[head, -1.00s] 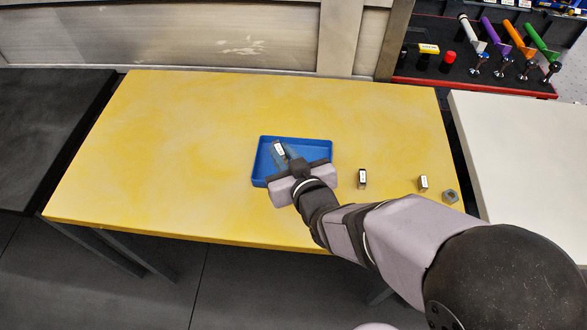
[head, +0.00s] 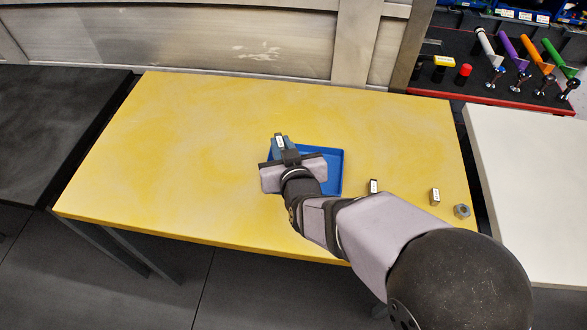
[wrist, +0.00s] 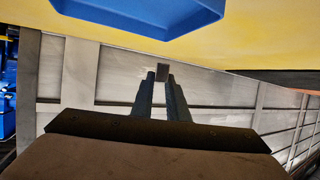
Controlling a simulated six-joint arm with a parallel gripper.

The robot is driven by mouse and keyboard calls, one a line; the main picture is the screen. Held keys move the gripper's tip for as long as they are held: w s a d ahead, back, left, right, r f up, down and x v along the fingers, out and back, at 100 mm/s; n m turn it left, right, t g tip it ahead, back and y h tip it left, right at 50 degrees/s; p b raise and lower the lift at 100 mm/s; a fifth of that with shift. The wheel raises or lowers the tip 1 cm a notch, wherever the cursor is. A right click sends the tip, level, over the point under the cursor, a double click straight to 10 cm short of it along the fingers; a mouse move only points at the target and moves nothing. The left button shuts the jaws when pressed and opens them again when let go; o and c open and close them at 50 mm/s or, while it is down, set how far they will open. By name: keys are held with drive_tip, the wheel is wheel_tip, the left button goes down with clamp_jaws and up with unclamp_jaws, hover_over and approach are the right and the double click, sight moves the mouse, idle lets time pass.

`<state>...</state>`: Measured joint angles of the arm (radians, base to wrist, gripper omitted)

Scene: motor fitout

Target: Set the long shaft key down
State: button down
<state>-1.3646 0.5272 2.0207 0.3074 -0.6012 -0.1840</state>
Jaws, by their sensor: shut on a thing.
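The long shaft key (head: 280,141), a small grey metal piece with a white label, is held between the fingertips of my gripper (head: 282,146). My gripper is shut on it. In the head view the key shows at the far left corner of the blue tray (head: 334,171), overlapping its rim. I cannot tell its exact height above the table. In the wrist view the key's dark end (wrist: 161,74) shows between the two fingertips, with the tray (wrist: 140,18) at the top of the picture. My gripper and wrist hide the left and near part of the tray.
Two other small labelled metal pieces (head: 374,185) (head: 434,196) and a grey nut (head: 462,211) stand to the right on the yellow table (head: 190,150). The table's left and far areas are clear. A tool rack (head: 480,85) stands beyond the far right corner.

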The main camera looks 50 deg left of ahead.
drive_tip(key=shift+f+p, duration=0.6)
drive_tip(key=shift+f, duration=3.7)
drive_tip(key=shift+f, duration=0.1)
drive_tip(key=shift+f, duration=0.1)
drive_tip(key=c, duration=2)
unclamp_jaws()
drive_tip(key=shift+r, duration=0.2)
drive_tip(key=b+v, duration=0.2)
drive_tip(key=v, duration=1)
drive_tip(key=shift+w, duration=0.1)
